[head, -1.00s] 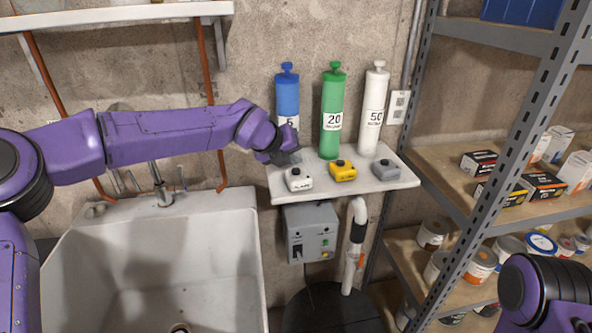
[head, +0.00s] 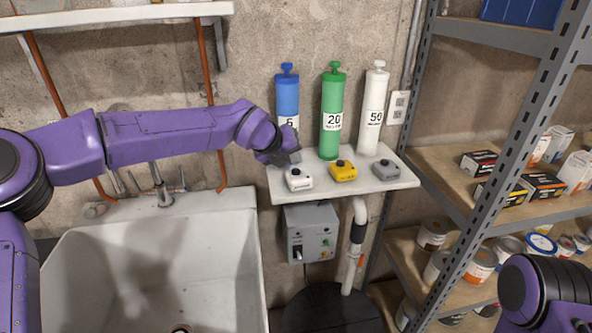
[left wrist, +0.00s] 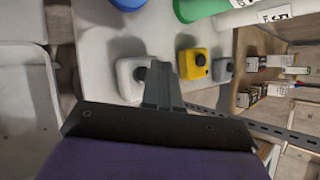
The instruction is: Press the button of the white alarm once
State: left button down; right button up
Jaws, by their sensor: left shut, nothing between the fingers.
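The white alarm (head: 299,179) sits at the left front of a small white wall shelf, with a dark button on top. My left gripper (head: 293,159) is shut and empty, just above and behind the white alarm in the head view. In the left wrist view, the shut fingers (left wrist: 160,70) lie right beside the dark button on the white alarm (left wrist: 129,80) and overlap the alarm's edge. I cannot tell whether they touch it. A yellow alarm (head: 343,172) and a grey alarm (head: 385,170) stand to its right. My right gripper is out of view.
Blue (head: 287,95), green (head: 332,110) and white (head: 372,112) cylinders stand at the back of the shelf (head: 350,189), close to my left gripper. A grey control box (head: 311,231) hangs below. A sink (head: 160,260) lies left, a metal rack (head: 500,150) right.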

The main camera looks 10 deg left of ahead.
aim_at(293, 172)
pick_arm(q)
jog(key=shift+f+b, duration=0.4)
jog(key=shift+f, duration=0.05)
jog(key=shift+f+b, duration=0.4)
jog(key=shift+f, duration=0.05)
dwell(0.7)
dwell(0.3)
jog(key=shift+r+p, duration=0.65)
jog(key=shift+r, duration=0.25)
jog(key=shift+r, duration=0.1)
notch_tip(293, 172, up, 5)
jog(key=p, duration=0.4)
